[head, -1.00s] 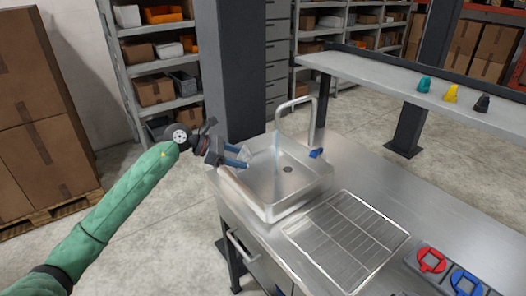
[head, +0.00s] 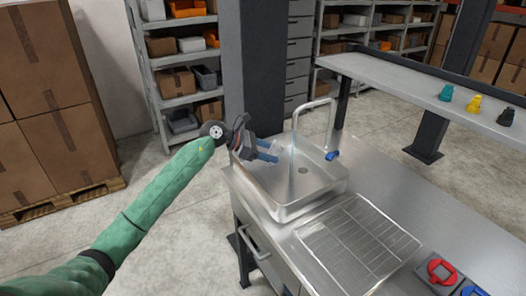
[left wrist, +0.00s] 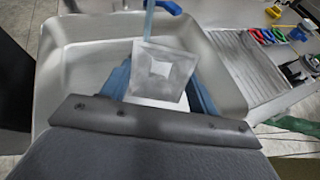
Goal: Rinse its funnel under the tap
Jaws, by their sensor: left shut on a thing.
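My left gripper (head: 276,154) is shut on a clear, see-through funnel (left wrist: 166,70) and holds it over the left side of the steel sink (head: 296,211). In the left wrist view the funnel sits between the blue fingers, with a square opening showing in its middle. The tap (head: 331,112) arches over the sink, and a thin bluish stream of water (head: 292,152) falls from it. In the left wrist view the stream (left wrist: 148,22) comes down close to the funnel's far edge; I cannot tell whether it touches. The blue tap lever (head: 332,155) is at the tap's foot. My right gripper is out of view.
Green (head: 446,93), yellow (head: 474,104) and black (head: 506,117) pieces stand on the raised shelf. A dark pillar (head: 266,75) stands behind the sink.

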